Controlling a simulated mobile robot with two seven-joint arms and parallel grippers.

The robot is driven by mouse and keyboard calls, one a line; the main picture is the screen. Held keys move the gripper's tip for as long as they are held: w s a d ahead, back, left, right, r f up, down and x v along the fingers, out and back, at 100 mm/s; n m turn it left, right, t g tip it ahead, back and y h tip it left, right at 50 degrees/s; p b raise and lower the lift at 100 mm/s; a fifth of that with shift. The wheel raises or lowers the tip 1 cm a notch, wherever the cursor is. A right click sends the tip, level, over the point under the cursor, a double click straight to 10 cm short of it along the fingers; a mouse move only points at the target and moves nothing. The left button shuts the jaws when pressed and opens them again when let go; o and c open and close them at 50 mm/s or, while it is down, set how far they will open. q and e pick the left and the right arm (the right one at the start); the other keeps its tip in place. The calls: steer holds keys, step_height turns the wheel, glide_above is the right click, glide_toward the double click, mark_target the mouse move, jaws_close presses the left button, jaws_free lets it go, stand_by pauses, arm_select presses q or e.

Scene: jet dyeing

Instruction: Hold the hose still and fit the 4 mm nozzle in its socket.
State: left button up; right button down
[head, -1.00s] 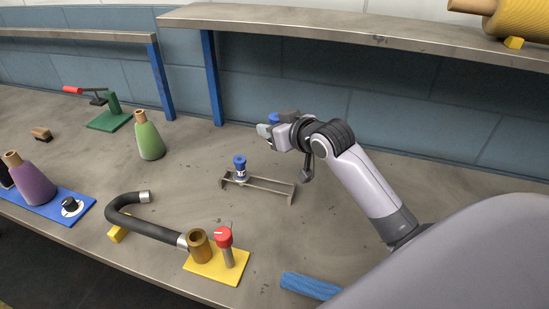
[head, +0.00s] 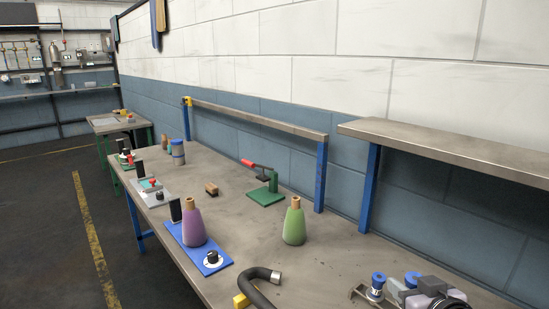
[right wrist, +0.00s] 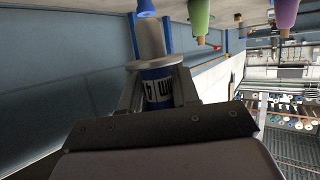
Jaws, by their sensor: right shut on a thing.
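My right gripper (head: 406,291) is at the lower right of the head view, beside the small metal rack (head: 357,293). It is shut on a nozzle with a blue top (head: 412,279). In the right wrist view this nozzle (right wrist: 157,88) sits between the fingers, with a blue band, partly readable upside-down lettering "4 M", and a pale flange. Another blue-topped nozzle (head: 376,285) stands in the rack. The black hose (head: 262,287) shows its bend and metal end (head: 275,277) at the bottom edge. The rest of the hose and the socket are out of frame. My left gripper is out of view.
A red-handled green clamp (head: 266,192) is behind. A raised shelf (head: 450,152) runs along the right. The middle of the bench is fairly clear.

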steer(key=s+a+f+m+h, duration=0.1)
steer(key=s+a, duration=0.3)
steer(key=s, duration=0.5)
steer(key=shift+f, duration=0.15)
steer(key=shift+w, duration=0.1)
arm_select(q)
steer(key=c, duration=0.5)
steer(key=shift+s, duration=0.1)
